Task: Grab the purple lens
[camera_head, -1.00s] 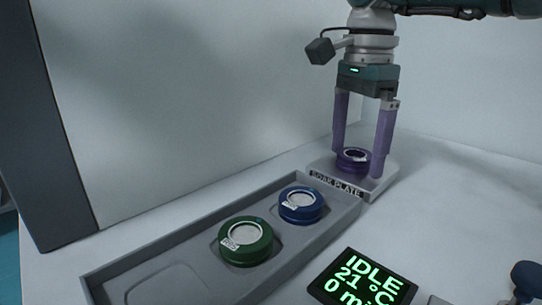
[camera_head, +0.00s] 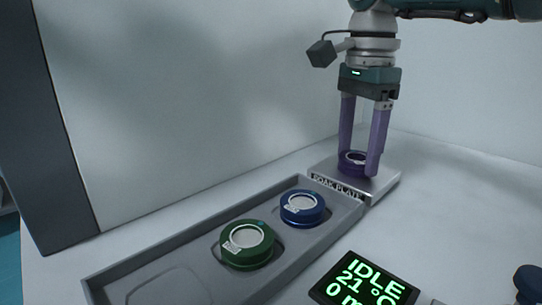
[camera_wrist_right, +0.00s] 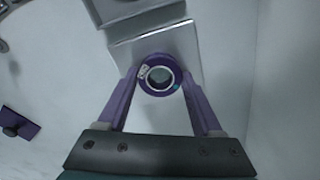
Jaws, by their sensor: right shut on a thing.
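The purple lens (camera_head: 353,163) is a short ring on the soak plate (camera_head: 384,187), a grey block at the back right. It also shows in the right wrist view (camera_wrist_right: 159,76), with a white label on its rim. My right gripper (camera_head: 360,165) points straight down, its two purple fingers on either side of the lens and shut on it. In the right wrist view the fingertips (camera_wrist_right: 160,80) flank the ring. The lens looks still at plate height; whether it touches the plate is hard to tell. My left gripper is not in view.
A grey tray (camera_head: 205,236) in front of the soak plate holds a blue lens (camera_head: 302,208) and a green lens (camera_head: 247,245); its nearest recess is empty. A display (camera_head: 362,284) reads IDLE, 21 °C. A blue knob (camera_head: 529,283) is at the right edge. A pale panel (camera_head: 190,90) stands behind.

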